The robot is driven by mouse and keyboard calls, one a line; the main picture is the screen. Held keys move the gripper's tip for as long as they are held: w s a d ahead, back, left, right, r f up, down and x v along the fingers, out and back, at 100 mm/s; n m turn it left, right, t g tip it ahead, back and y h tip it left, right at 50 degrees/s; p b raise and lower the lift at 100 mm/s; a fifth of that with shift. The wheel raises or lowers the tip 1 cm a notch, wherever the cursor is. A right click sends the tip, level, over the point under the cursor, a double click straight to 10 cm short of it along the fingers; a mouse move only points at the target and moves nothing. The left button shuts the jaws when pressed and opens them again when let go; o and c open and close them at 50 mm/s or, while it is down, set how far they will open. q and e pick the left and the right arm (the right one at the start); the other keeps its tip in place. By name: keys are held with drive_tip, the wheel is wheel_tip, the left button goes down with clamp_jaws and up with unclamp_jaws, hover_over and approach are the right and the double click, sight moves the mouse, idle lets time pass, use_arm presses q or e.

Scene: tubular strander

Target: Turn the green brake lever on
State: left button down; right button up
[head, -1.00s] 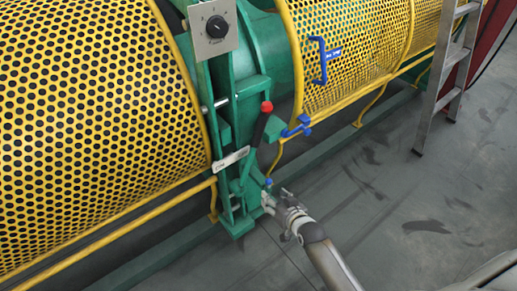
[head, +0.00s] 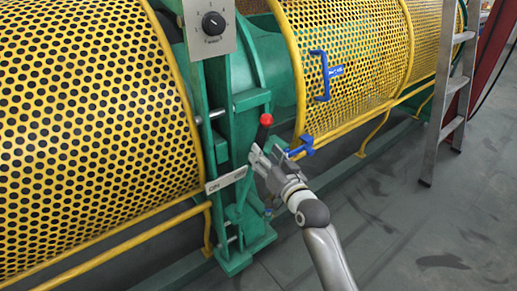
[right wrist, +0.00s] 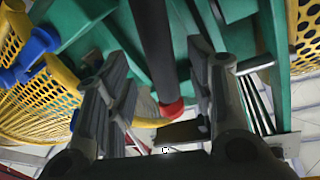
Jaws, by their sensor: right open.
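The brake lever (head: 262,133) has a black grip with a red ball end and stands steeply at the green frame between the yellow guards. Its lower part is partly hidden behind my right gripper (head: 264,158). That gripper is open at the lever. In the right wrist view, the black lever shaft (right wrist: 155,45) runs between the two spread fingers (right wrist: 157,58), with the red ball (right wrist: 172,108) low between them. A gap shows on both sides, and I see no clear contact. My left gripper is not in view.
A small label plate (head: 226,180) sits left of the lever. A blue latch (head: 301,148) is close to the right of my gripper. A blue handle (head: 322,76) is on the right guard. A dial panel (head: 210,26) is above, and a ladder (head: 452,95) stands at right.

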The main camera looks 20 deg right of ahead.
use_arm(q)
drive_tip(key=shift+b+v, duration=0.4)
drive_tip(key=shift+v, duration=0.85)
use_arm(e)
drive_tip(key=shift+w+a, duration=0.2)
drive_tip(key=shift+w, duration=1.05)
drive_tip(key=shift+w+a, duration=0.15)
drive_tip(key=shift+w, duration=1.1)
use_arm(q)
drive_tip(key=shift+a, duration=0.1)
use_arm(e)
drive_tip(key=shift+c, duration=0.3)
clamp_jaws()
